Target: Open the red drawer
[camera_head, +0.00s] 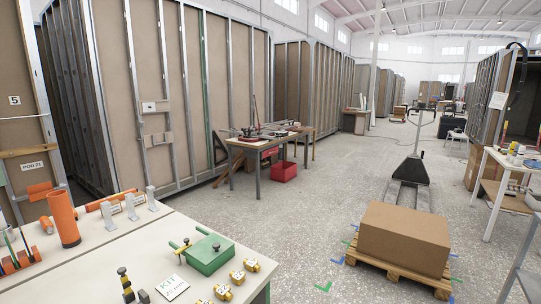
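A wooden work table (238,146) stands in the middle distance against the framed wall pods. A small red part (269,154) shows just under its tabletop; it looks like a drawer front, but it is too small to tell whether it is shut. A red bin (284,172) sits on the floor at the table's right side. Neither of my grippers is in view.
A near bench (100,262) at lower left holds a green box (209,254), an orange cylinder (63,218) and brass fittings. A cardboard box (404,238) on a wooden pallet (393,272) and a pallet jack (411,170) stand right. Open floor (310,212) lies between.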

